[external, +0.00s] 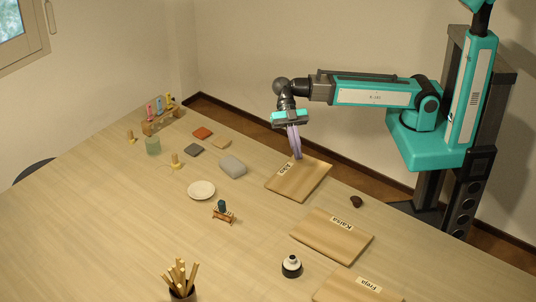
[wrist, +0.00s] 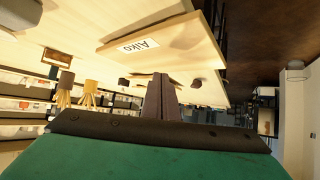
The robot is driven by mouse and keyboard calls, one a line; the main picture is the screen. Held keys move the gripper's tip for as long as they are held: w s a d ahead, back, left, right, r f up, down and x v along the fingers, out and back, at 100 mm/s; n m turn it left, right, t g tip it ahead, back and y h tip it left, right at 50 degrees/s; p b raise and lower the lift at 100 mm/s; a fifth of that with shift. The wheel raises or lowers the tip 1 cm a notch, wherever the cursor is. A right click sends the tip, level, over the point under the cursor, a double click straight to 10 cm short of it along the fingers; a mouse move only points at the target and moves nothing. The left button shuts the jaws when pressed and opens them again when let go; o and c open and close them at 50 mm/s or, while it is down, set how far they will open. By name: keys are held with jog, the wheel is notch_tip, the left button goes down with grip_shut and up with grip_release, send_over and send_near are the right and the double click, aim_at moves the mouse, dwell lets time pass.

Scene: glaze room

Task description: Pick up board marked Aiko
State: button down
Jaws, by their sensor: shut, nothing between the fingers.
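The board marked Aiko (external: 303,183) lies flat on the table near its back edge, and its white label faces up. It also shows in the wrist view (wrist: 185,42), with the label readable. My gripper (external: 298,157) points down at the board's far edge, with its fingers shut and empty. In the wrist view the closed fingers (wrist: 162,88) appear just below the board's edge. I cannot tell whether the fingertips touch the board or the table.
A board marked Kaisa (external: 330,240) and a board marked Freja (external: 352,291) lie nearer the camera. A dark lump (external: 356,201) sits beside the Aiko board. A grey block (external: 232,166), white dish (external: 201,190) and black-and-white pot (external: 292,267) stand left of the boards.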

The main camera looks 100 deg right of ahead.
jog(key=w+d+f+m+t, duration=0.1)
jog(key=d+f, duration=0.1)
jog(key=d, duration=0.6)
jog(key=shift+w+d+f+m+t+b, duration=0.15)
jog(key=shift+w+m+t+b, duration=0.15)
jog(key=shift+w+m+b, duration=0.15)
jog(key=shift+s, duration=0.1)
jog(key=p, duration=0.3)
send_near(295, 176)
jog(key=a, duration=0.1)
jog(key=a+f, duration=0.1)
jog(key=a, duration=0.1)
jog(key=a+f, duration=0.1)
jog(key=a, duration=0.1)
jog(key=shift+a, duration=0.1)
jog(key=shift+f+p, duration=0.45)
jog(key=shift+f, duration=0.1)
jog(key=shift+f+b, duration=0.3)
jog(key=shift+b, duration=0.25)
